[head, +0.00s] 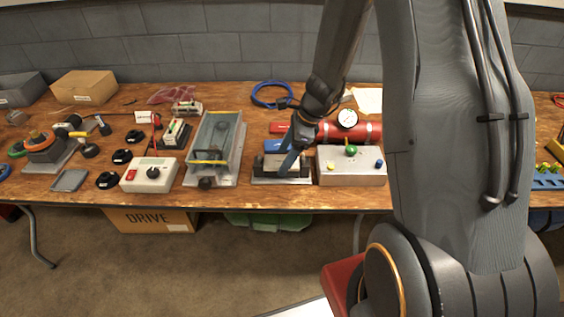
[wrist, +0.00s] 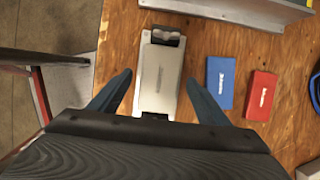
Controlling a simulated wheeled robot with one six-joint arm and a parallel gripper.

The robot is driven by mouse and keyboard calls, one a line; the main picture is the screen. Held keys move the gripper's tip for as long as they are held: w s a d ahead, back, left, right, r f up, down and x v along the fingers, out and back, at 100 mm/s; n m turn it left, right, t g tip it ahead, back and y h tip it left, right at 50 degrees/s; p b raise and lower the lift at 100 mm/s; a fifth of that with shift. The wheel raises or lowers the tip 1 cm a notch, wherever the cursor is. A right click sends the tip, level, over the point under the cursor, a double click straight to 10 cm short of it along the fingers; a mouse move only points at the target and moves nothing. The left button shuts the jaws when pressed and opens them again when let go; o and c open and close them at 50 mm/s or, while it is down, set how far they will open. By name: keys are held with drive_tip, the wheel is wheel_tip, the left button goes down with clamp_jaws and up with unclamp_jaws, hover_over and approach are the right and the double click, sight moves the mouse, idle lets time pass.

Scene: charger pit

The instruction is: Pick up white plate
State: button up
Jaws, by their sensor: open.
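The white plate (head: 274,162) is a pale, flat rectangular piece near the front edge of the bench. In the wrist view the plate (wrist: 158,80) lies lengthwise with a dark block at its far end and a dark part showing at its near end. My gripper (head: 288,164) points down over it. In the wrist view my gripper (wrist: 159,78) is open, with one blue finger on either side of the plate and nothing held. Whether the fingertips are down at the plate's height is hard to tell. My wrist hides what lies below the near end.
A blue box (wrist: 219,82) and a red box (wrist: 261,95) lie just behind the plate. A white box with coloured knobs (head: 350,176) stands close on its right, a clear-walled bin (head: 213,150) on its left. A red cylinder with a gauge (head: 347,120) lies behind.

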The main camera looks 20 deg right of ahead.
drive_tip(key=shift+c, duration=0.4)
drive_tip(key=c, duration=1.1)
drive_tip(key=shift+r, duration=0.1)
wheel_tip(320, 180, up, 10)
drive_tip(key=shift+b, duration=0.3)
